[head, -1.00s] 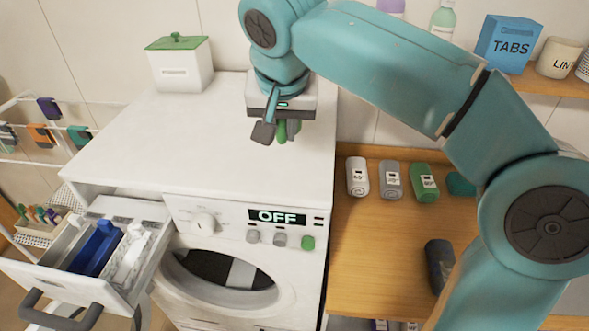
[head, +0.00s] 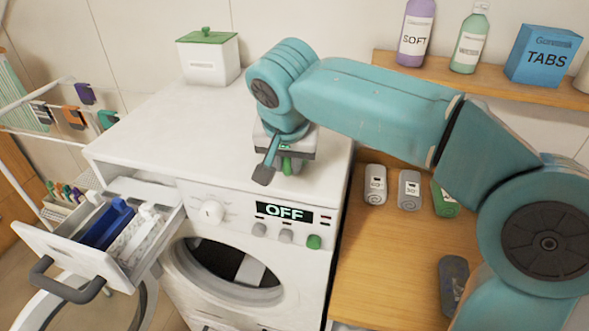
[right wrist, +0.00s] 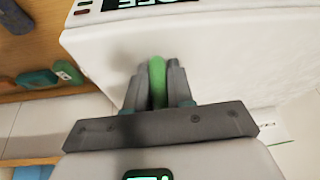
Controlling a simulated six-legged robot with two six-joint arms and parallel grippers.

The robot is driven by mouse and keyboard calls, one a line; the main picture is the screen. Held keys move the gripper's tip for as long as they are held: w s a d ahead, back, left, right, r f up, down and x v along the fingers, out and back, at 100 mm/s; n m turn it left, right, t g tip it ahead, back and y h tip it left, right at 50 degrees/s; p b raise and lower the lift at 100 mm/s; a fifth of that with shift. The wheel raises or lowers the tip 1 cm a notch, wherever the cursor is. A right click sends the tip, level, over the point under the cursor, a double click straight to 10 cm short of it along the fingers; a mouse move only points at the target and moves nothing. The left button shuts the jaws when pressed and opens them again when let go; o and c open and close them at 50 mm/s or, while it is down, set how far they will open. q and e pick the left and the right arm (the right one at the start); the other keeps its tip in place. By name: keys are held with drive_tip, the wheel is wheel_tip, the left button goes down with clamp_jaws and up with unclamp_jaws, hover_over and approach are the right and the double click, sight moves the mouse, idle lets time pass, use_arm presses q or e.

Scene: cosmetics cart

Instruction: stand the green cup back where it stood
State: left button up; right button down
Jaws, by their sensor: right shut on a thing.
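The green cup (head: 287,165) is in my right gripper (head: 277,172); only a narrow green part shows between the fingers. In the right wrist view the green cup (right wrist: 157,82) stands out between the two dark fingers of my right gripper (right wrist: 158,65), which is shut on it. The gripper points down over the front right part of the white washing machine's top (head: 190,130). I cannot tell whether the cup touches the top. My left gripper is not in view.
A white box with a green lid (head: 208,60) stands at the back of the machine top. The detergent drawer (head: 130,255) is pulled out at the left. The middle of the machine top is clear.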

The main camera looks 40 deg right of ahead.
drive_tip(key=shift+s+d+f, duration=0.25)
drive_tip(key=shift+d+f, duration=0.1)
drive_tip(key=shift+d, duration=0.1)
drive_tip(key=shift+w+d, duration=0.1)
drive_tip(key=shift+d, duration=0.05)
drive_tip(key=shift+w+a+f, duration=0.1)
drive_tip(key=shift+w+a, duration=0.4)
drive_tip(key=shift+a, duration=0.2)
drive_tip(key=c, duration=1.4)
unclamp_jaws()
drive_tip(key=shift+s+a, duration=0.1)
drive_tip(key=o, duration=0.4)
drive_tip(key=shift+s+d, duration=0.2)
drive_tip(key=shift+d, duration=0.05)
drive_tip(key=shift+s+d, duration=0.15)
drive_tip(key=shift+d, duration=0.15)
drive_tip(key=shift+w+a, duration=0.2)
drive_tip(key=shift+w+a+r+p, duration=0.15)
drive_tip(key=shift+a+r+p, duration=0.1)
drive_tip(key=shift+p, duration=0.05)
drive_tip(key=shift+a+r, duration=0.1)
drive_tip(key=shift+r, duration=0.25)
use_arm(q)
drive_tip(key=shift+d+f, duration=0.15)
use_arm(e)
drive_tip(key=v, duration=0.7)
drive_tip(key=s+v, duration=0.1)
drive_tip(key=v, duration=0.3)
drive_tip(key=shift+d, duration=0.2)
